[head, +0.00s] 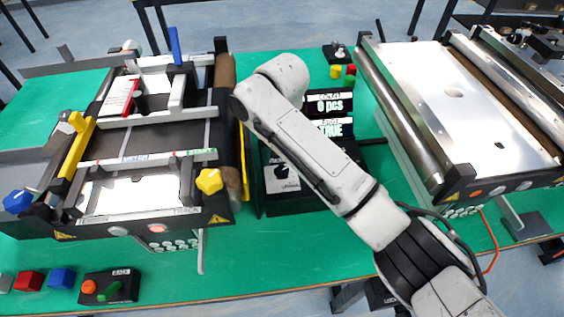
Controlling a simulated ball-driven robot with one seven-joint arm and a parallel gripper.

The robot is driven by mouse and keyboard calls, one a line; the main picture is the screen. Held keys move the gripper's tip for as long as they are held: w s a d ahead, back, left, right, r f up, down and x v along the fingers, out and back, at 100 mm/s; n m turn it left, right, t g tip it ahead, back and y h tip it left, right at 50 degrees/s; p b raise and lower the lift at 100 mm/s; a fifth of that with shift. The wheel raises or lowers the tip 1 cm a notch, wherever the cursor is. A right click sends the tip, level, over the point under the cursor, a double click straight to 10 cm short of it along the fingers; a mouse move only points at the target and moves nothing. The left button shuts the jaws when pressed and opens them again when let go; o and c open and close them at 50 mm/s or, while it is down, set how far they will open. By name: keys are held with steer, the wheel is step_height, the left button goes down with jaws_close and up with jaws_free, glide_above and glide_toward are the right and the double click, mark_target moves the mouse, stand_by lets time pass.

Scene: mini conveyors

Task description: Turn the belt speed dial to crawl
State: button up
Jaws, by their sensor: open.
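A black knob (282,172) sits on a pale labelled plate on a dark control box (289,206) between the two conveyors. It may be the belt speed dial, but the label and setting are too small to read. My arm crosses in front of the box and hides its right part. A display (334,106) behind it reads "0 pcs" and "TRUE". The left mini conveyor (215,211) also has a yellow knob (209,181) at its front right corner and a blue knob (17,201) at the left. My gripper does not show; only my arm links are visible.
A switch box (110,287), a red block (29,281) and a blue block (62,278) sit at the front left. The green tabletop (245,262) is clear at the front middle.

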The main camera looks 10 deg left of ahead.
mark_target(282, 174)
steer(key=shift+f, duration=1.45)
steer(key=c, duration=1)
